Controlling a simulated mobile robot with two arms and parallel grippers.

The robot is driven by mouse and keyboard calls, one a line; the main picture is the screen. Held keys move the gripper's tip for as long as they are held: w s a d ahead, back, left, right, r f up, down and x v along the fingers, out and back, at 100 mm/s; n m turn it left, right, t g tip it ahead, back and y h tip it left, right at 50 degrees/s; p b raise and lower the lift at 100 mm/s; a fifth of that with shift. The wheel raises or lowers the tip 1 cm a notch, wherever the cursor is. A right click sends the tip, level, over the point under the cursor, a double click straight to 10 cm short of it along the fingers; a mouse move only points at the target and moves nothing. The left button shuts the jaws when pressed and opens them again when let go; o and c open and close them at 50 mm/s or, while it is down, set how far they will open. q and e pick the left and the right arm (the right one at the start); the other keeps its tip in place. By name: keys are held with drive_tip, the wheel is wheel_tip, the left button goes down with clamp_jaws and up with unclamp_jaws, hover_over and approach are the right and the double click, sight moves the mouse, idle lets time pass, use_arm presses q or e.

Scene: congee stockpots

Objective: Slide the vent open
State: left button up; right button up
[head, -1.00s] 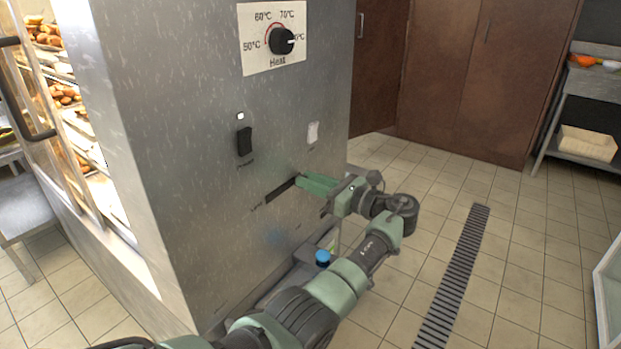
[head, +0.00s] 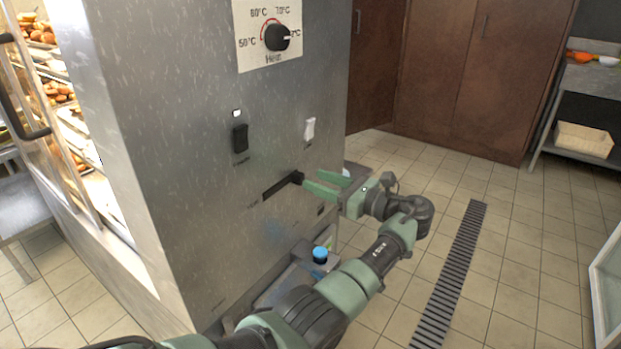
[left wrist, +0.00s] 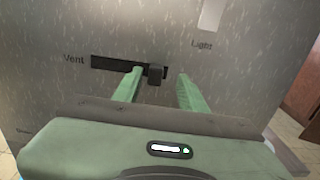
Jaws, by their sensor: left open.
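The vent is a dark horizontal slot (head: 276,190) in the steel cabinet's side panel, labelled "Vent" in the left wrist view (left wrist: 112,64). Its small black slider knob (head: 297,177) sits at the slot's right end. My left gripper (head: 313,181) is open and empty, just off the panel to the right of the knob. In the left wrist view, the knob (left wrist: 155,75) shows between the two green fingers (left wrist: 160,75), closer to the left one. The fingers do not hold it. My right gripper is not in view.
Above the vent are a black switch (head: 240,138), a white light switch (head: 309,129) and the heat dial (head: 277,38). A blue-capped item (head: 320,255) is below, near my left arm. The tiled floor to the right, with a drain grate (head: 450,275), is clear.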

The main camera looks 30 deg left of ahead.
use_arm(q)
drive_tip(key=d, duration=0.4)
drive_tip(key=shift+s+d, duration=0.15)
drive_tip(key=shift+d, duration=0.05)
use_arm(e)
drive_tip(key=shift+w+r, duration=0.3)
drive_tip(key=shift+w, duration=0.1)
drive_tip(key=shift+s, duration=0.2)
